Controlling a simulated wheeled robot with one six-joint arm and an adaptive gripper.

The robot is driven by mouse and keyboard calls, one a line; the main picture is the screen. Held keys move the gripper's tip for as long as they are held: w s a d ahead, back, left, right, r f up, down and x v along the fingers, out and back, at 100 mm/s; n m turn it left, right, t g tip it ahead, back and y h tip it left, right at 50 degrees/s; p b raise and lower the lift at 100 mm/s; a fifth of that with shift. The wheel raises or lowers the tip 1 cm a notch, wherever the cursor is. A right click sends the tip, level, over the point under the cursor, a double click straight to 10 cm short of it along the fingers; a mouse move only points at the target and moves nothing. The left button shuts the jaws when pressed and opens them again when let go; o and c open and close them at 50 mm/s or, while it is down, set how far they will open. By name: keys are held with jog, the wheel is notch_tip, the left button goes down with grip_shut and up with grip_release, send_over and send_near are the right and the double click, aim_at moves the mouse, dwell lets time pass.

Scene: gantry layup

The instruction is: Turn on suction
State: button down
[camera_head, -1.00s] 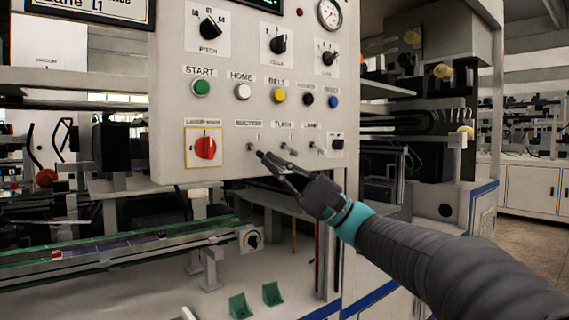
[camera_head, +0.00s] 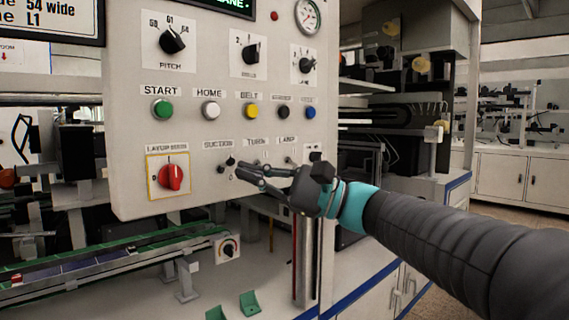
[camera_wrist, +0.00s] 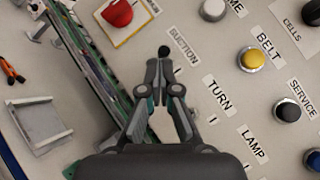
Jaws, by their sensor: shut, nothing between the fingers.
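The SUCTION label (camera_head: 218,144) is on the upright control panel (camera_head: 130,115), with a small toggle switch (camera_head: 221,169) under it. The label also shows in the wrist view (camera_wrist: 184,45). My gripper (camera_head: 236,170) is shut and empty, its fingertips just right of and very close to that switch.
The TURN (camera_head: 257,142) and LAMP (camera_head: 288,141) switches sit to the right, partly behind my gripper. A red rotary knob (camera_head: 171,177) is to the left. A row of buttons with a green START button (camera_head: 162,109) lies above. A green-edged conveyor (camera_head: 110,255) runs below.

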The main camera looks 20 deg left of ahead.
jog(key=shift+a+f, duration=0.15)
jog(key=shift+w+d+f+b, duration=0.25)
jog(key=shift+f+b, duration=0.05)
jog(key=w+b+v, duration=0.1)
jog(key=v, duration=1.1)
jog(key=shift+w+r+b, duration=0.25)
jog(key=shift+r+b, duration=0.05)
jog(key=shift+r, duration=0.05)
